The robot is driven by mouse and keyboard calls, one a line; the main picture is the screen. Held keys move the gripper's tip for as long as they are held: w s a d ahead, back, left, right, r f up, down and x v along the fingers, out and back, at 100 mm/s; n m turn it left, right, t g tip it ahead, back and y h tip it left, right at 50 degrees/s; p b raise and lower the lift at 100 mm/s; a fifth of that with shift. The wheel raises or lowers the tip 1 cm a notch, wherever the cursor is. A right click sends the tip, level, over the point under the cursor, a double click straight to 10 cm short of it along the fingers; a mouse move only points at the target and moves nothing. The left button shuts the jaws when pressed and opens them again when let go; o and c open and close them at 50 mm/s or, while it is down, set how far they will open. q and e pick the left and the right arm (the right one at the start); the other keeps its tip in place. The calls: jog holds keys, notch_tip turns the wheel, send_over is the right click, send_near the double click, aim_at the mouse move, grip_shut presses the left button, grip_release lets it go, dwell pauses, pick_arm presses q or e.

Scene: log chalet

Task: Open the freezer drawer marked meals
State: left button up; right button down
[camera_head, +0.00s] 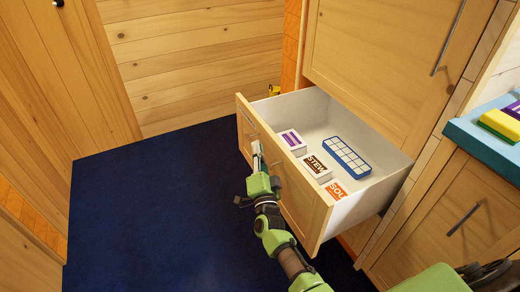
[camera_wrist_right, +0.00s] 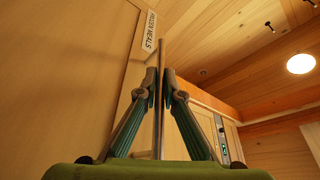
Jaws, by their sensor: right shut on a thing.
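The wooden freezer drawer (camera_head: 295,200) stands pulled out from its cabinet, with its white inside showing. In the right wrist view a white label (camera_wrist_right: 149,32) on its front reads frozen meals. My right gripper (camera_head: 257,160) is at the outside of the drawer front. In the right wrist view its fingers (camera_wrist_right: 161,90) are closed on the drawer's thin bar handle (camera_wrist_right: 162,55). In the drawer lie a purple-and-white box (camera_head: 291,141), a box marked STEW (camera_head: 316,166), an orange-and-white box (camera_head: 336,190) and a blue-and-white tray (camera_head: 346,157). My left gripper is not in view.
A closed cabinet door (camera_head: 385,60) is above the drawer. A blue counter (camera_head: 480,140) with a yellow-and-purple sponge (camera_head: 500,124) is at the right, over another closed front (camera_head: 440,220). The dark blue floor (camera_head: 150,210) left of the drawer is clear.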

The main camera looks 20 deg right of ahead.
jog(key=shift+f, duration=0.1)
jog(key=c, duration=2.2)
grip_release()
jog(key=shift+o, duration=0.2)
jog(key=shift+s, duration=0.1)
jog(key=v, duration=1.1)
jog(key=shift+s, duration=0.4)
jog(key=shift+a, duration=0.1)
